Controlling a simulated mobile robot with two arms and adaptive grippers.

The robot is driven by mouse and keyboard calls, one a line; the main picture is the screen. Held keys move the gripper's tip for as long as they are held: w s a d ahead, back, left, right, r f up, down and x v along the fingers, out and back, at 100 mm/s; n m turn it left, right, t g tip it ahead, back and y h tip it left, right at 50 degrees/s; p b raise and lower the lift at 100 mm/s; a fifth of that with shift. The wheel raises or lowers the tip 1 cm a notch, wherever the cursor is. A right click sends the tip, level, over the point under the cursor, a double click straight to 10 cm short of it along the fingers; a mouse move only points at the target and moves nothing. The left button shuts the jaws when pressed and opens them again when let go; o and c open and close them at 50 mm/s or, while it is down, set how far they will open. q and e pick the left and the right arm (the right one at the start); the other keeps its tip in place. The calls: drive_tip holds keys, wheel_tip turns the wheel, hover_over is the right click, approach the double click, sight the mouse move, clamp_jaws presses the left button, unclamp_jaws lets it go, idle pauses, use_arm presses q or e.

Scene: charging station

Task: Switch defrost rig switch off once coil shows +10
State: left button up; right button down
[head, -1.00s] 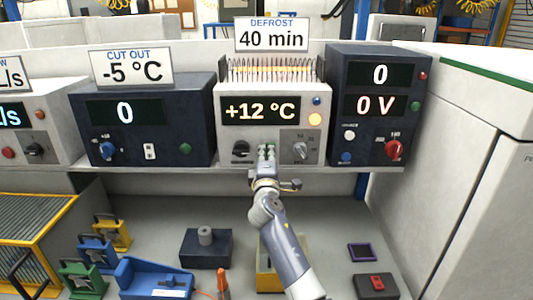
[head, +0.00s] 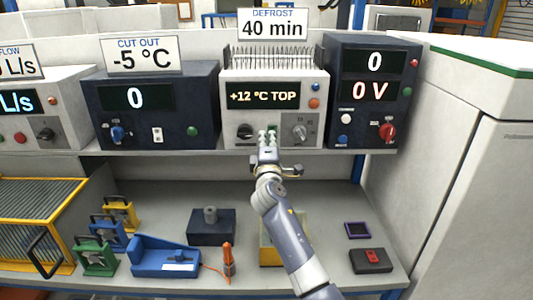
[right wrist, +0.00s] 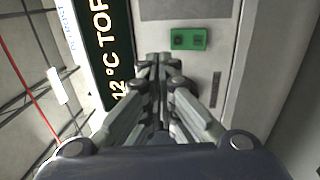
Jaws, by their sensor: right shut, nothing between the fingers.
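The defrost rig (head: 227,115) is the white box at the middle of the shelf, under a "DEFROST 40 min" sign (head: 272,24). Its display (head: 263,96) reads "+12 °C TOP". The coil (head: 272,57) on top is grey, without glow. The green rig switch (right wrist: 188,39) shows in the right wrist view; in the head view my gripper mostly covers it. My right gripper (head: 267,136) is shut and empty at the rig's front. Its fingertips (right wrist: 163,58) appear close beside the switch; contact cannot be told. My left gripper is not in view.
A black knob (head: 245,131) and a grey knob (head: 299,132) flank my gripper closely. Dark units (head: 205,105) and (head: 345,60) stand either side of the rig. Below, the bench holds a blue tray (head: 150,263), a screwdriver (head: 229,262) and a black box (head: 371,261).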

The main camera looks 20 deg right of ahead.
use_arm(q)
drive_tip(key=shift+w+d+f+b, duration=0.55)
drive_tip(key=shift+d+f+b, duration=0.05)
drive_tip(key=shift+b, duration=0.05)
use_arm(e)
drive_tip(key=r+v, duration=0.1)
drive_tip(key=v, duration=0.6)
drive_tip(key=shift+s+d, duration=0.2)
drive_tip(key=shift+s, duration=0.05)
